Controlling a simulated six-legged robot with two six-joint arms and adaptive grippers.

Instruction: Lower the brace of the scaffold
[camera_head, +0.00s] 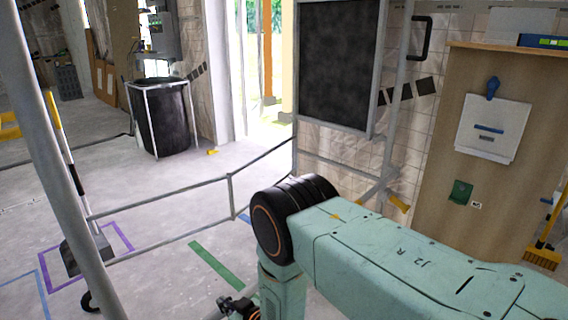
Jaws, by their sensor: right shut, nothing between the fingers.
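The scaffold is a grey tube frame, with a thick post (50,150) at the left and thin rails (160,209) running from it towards the wall. A dark panel (340,65) stands in a grey frame at the upper middle. Short grey bars with yellow ends (398,203) sit below the panel, partly behind my right arm. I cannot tell which bar is the brace. My right arm crosses the lower right. My right gripper (238,307) is at the bottom edge, shut and empty, mostly cut off and apart from the rails. My left gripper is out of view.
A wooden board (440,215) with a white plate and blue handle (491,88) stands at the right. A yellow broom (541,258) leans beside it. A black bin (160,118) stands at the back left. The concrete floor between bin and rails is mostly clear.

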